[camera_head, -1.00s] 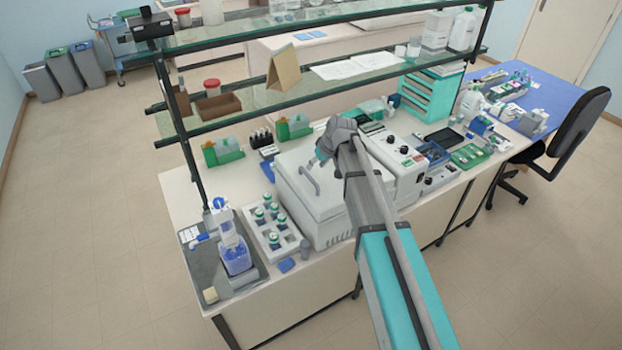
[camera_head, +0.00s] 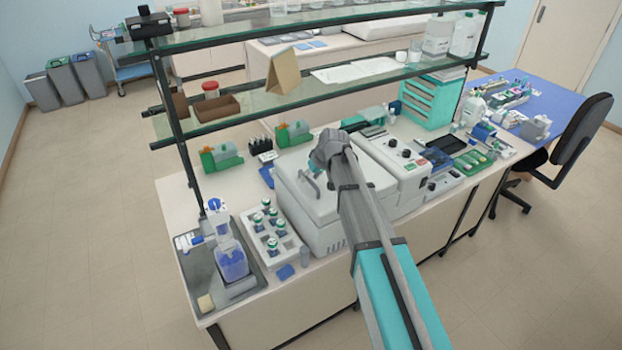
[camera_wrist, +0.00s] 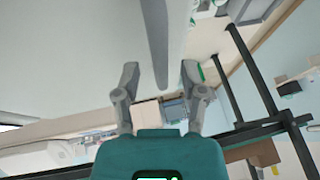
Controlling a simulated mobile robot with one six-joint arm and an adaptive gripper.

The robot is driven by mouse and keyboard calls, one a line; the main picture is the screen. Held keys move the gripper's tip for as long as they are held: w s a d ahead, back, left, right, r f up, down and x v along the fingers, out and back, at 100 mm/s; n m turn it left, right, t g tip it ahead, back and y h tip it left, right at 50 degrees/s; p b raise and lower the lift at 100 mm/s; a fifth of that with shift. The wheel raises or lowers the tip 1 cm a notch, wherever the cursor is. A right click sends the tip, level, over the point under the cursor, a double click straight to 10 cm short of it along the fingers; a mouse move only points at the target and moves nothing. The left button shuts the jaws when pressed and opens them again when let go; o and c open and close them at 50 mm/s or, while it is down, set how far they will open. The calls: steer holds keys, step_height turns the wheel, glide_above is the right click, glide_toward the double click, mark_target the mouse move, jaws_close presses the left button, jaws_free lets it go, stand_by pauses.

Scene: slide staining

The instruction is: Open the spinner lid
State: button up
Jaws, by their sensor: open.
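The spinner is a white box-shaped machine (camera_head: 329,238) on the bench, with its lid (camera_head: 290,183) down. A grey bar handle (camera_head: 307,183) stands on the lid. My gripper (camera_head: 315,168) is at the handle's far end, over the lid, partly hidden by my wrist in the head view. In the wrist view my gripper (camera_wrist: 160,72) is open, with one finger on each side of the grey handle (camera_wrist: 158,40). I see gaps between the handle and both fingers. The pale lid surface (camera_wrist: 70,60) fills the left of that view.
A white rack of green-capped bottles (camera_head: 281,249) stands left of the spinner. A white instrument with knobs (camera_head: 398,160) stands close on its right. Glass shelves (camera_head: 240,118) on dark posts run above the bench's back. Green boxes (camera_head: 222,160) sit behind.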

jaws_close()
stand_by(0.5)
